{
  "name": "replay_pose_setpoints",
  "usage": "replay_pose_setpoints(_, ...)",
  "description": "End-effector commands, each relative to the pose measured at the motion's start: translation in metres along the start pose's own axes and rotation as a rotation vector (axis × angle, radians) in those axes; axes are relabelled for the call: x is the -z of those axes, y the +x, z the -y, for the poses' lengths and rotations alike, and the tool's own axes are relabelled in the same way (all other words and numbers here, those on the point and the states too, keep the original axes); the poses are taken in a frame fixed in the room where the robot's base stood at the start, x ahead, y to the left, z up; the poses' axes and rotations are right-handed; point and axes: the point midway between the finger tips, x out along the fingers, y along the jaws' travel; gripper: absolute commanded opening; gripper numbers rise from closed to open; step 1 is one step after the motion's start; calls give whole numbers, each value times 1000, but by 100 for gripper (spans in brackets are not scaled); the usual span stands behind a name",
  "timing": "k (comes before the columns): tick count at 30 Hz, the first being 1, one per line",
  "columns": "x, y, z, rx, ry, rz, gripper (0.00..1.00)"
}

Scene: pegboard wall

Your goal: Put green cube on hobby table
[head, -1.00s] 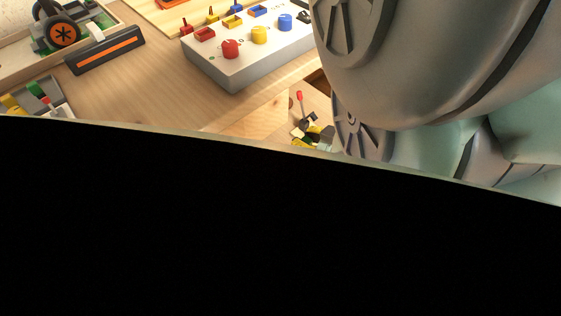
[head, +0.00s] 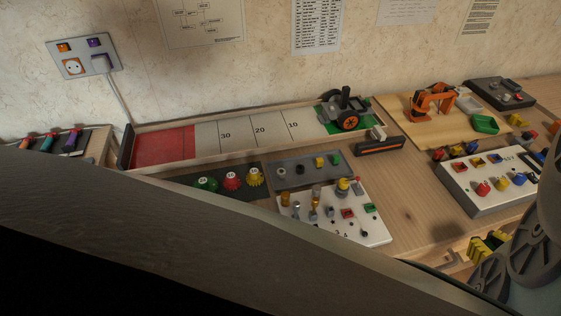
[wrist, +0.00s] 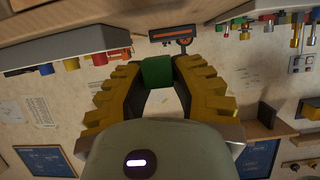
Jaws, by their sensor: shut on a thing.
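The green cube (wrist: 157,71) is held between the yellow fingertips of my gripper (wrist: 158,74) in the wrist view. My gripper is shut on it, and the cube looks clear of any surface. In the head view, my gripper (head: 486,246) is at the lower right, by the front edge of the wooden hobby table (head: 408,203). I cannot make out the held cube in the head view.
A white board with coloured knobs (head: 487,185) takes up the table's right side near my arm. Another white board (head: 335,222) and a dark-and-orange bar (head: 380,146) stand further left. Bare wood lies between the two white boards.

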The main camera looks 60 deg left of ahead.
Motion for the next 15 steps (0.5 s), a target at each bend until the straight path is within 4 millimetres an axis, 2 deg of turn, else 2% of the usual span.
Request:
replay_pose_setpoints(2,3,7,1,2,-1,0,11)
replay_pose_setpoints(5,8,27,8,11,-3,-2,11)
replay_pose_setpoints(15,35,110,24,12,-4,-3,11)
